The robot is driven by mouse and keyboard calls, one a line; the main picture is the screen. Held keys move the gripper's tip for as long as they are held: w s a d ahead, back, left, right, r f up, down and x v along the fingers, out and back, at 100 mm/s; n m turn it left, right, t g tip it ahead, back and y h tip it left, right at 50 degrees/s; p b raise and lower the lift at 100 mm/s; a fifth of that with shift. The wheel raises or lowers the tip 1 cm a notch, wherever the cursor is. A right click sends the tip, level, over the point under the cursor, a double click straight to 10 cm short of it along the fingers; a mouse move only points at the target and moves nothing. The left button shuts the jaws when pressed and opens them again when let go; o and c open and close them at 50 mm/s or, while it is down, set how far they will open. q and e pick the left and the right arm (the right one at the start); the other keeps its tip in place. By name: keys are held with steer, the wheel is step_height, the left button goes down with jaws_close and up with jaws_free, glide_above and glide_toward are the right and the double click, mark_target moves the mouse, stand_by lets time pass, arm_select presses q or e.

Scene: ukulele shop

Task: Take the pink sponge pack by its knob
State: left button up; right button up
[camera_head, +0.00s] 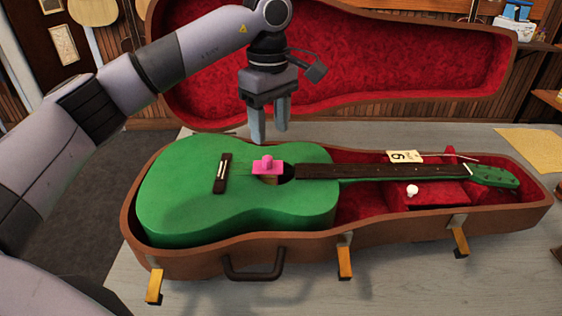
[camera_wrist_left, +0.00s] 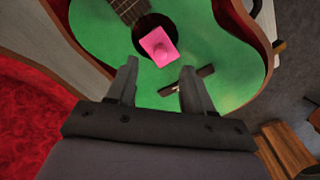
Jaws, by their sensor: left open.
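The pink sponge pack (camera_head: 267,167) with a knob on top lies on the green ukulele (camera_head: 190,190), partly over its sound hole. The ukulele lies in an open brown case with red lining. My left gripper (camera_head: 270,137) is open and empty, pointing down above the ukulele's body, apart from the pack. In the left wrist view, the pink pack (camera_wrist_left: 158,46) shows just beyond the two fingertips (camera_wrist_left: 160,68), toward the sound hole. My right gripper is not in view.
The case's raised lid (camera_head: 340,60) stands behind the ukulele. A tag marked 6 (camera_head: 404,157) and a white knob (camera_head: 412,190) are near the neck. Yellow latches (camera_head: 344,262) and a handle (camera_head: 253,272) stick out from the case front. A yellow sheet (camera_head: 535,147) lies at the right.

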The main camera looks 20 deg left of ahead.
mark_target(267, 157)
arm_select(q)
steer(key=shift+w+f, duration=0.3)
steer(key=shift+f, duration=0.05)
steer(key=f, duration=0.1)
steer(key=f+p, duration=0.1)
steer(key=f, duration=0.1)
steer(key=a+f, duration=0.1)
steer(key=f, duration=0.1)
steer(key=shift+s+f, duration=0.15)
steer(key=shift+s, duration=0.2)
steer(key=shift+f, duration=0.5)
jaws_close()
